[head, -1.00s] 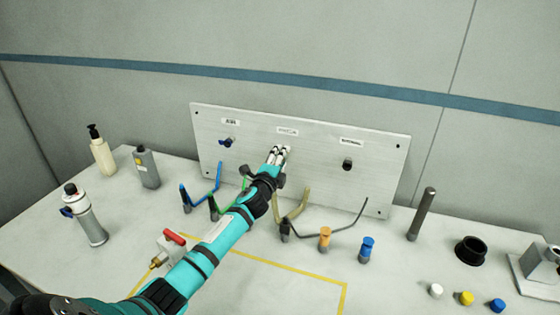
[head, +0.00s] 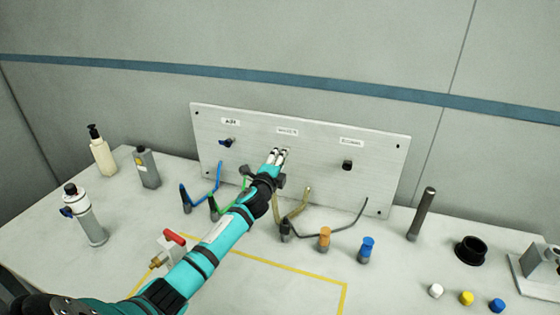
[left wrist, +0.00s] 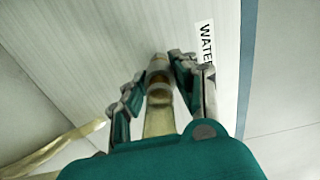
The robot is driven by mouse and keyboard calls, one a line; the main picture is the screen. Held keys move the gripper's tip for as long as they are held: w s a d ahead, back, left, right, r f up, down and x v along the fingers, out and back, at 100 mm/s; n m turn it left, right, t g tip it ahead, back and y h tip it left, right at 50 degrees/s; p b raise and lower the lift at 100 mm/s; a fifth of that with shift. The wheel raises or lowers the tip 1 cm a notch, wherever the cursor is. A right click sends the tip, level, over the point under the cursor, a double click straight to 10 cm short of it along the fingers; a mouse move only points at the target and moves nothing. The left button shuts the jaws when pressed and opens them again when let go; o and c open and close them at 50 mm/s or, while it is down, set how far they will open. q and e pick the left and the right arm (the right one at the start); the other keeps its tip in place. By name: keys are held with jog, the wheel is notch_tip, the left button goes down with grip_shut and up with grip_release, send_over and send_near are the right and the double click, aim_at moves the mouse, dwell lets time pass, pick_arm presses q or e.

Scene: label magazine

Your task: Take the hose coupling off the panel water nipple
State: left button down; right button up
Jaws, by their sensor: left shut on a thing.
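The grey panel (head: 372,180) stands at the back of the bench, with a WATER label (head: 287,132) at its upper middle. My left gripper (head: 278,155) is in front of the panel just below that label. In the left wrist view its fingers (left wrist: 157,80) are shut around the brass-grey hose coupling (left wrist: 158,77). The tan hose (left wrist: 159,120) runs from the coupling back toward my palm. The hose also shows below the panel (head: 304,203). The water nipple is hidden behind the coupling and fingers, so I cannot tell whether the two touch. My right gripper is out of view.
Dark fittings sit under the AIR label (head: 227,142) and the right label (head: 347,165). Several hose ends stand below the panel, with an orange fitting (head: 324,239) and a blue one (head: 367,249). A red-handled valve (head: 172,242) is beside my left arm. Bottles stand at left.

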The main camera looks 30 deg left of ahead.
pick_arm(q)
jog(key=shift+s, duration=0.15)
jog(key=shift+p+v, duration=0.7)
jog(key=shift+v, duration=1)
jog(key=shift+p+v, duration=0.35)
jog(key=shift+v, duration=0.85)
jog(key=shift+d, duration=0.1)
